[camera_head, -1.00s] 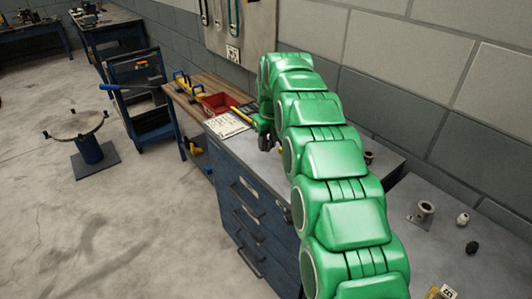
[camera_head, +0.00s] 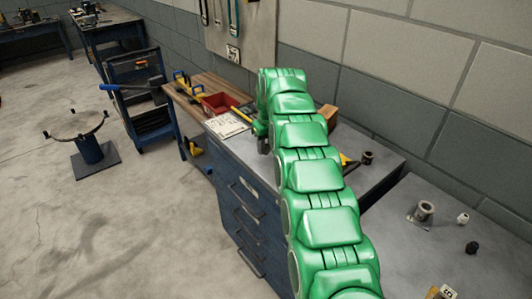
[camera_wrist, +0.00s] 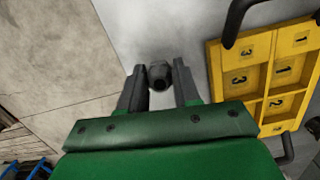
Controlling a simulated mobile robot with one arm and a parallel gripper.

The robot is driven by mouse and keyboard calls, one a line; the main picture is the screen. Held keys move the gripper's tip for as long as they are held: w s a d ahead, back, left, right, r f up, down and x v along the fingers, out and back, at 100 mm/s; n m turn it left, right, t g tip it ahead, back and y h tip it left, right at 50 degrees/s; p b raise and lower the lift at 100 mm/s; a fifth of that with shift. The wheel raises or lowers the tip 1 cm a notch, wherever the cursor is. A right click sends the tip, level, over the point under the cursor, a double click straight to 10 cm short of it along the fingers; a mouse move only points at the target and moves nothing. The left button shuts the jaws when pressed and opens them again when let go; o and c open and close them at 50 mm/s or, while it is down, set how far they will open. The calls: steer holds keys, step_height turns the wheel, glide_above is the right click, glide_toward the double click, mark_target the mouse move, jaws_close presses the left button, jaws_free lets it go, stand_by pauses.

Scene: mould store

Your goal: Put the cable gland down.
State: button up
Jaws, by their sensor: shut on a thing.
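In the wrist view the cable gland (camera_wrist: 159,74) is a small dark, rounded piece between the two fingers of my gripper (camera_wrist: 160,86). My gripper is shut on it. A grey surface shows beyond the gland; I cannot tell whether the gland touches it. In the head view my green arm reaches over the grey top of the blue drawer cabinet (camera_head: 243,207). My arm hides the gland there.
A yellow tray with numbered compartments (camera_wrist: 244,54) lies right of my gripper in the wrist view. In the head view, a brown box (camera_head: 328,113) and a small dark cylinder (camera_head: 367,158) stand right of my arm. A red bin (camera_head: 219,103) is beyond the cabinet.

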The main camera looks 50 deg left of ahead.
mark_target(266, 153)
steer(key=shift+a+f, duration=0.1)
steer(key=shift+f, duration=1.5)
steer(key=shift+f, duration=0.1)
steer(key=o, duration=1)
steer(key=r, duration=0.3)
steer(key=d+r, duration=0.1)
steer(key=r, duration=0.7)
steer(key=shift+w+d, duration=0.1)
steer(key=shift+d, duration=0.05)
steer(key=shift+d+r, duration=0.1)
steer(key=shift+r, duration=0.4)
